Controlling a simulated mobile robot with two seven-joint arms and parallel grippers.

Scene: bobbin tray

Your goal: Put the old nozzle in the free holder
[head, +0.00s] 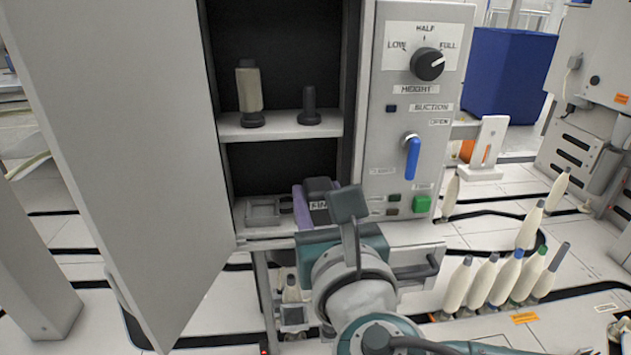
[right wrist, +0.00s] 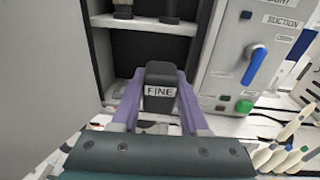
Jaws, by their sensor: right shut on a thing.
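My right gripper (head: 311,197), with purple fingers, is shut on a black block-shaped nozzle (right wrist: 160,80) labelled "FINE". In the head view the nozzle (head: 320,187) is at the front of the open cabinet, below the shelf, and partly hidden by my wrist. A grey square holder (head: 263,212) with an empty-looking middle sits at the cabinet's lower front, just left of the gripper. Another small square frame (head: 292,316) shows lower down, beside my wrist; I cannot tell what it holds. My left gripper is not in view.
The cabinet door (head: 120,140) stands open at left. The shelf (head: 280,125) bears a cream bobbin (head: 249,88) and a bare dark peg (head: 309,104). A control panel (head: 415,110) with knob, blue lever and green button is at right. Several cream bobbins (head: 480,283) stand lower right.

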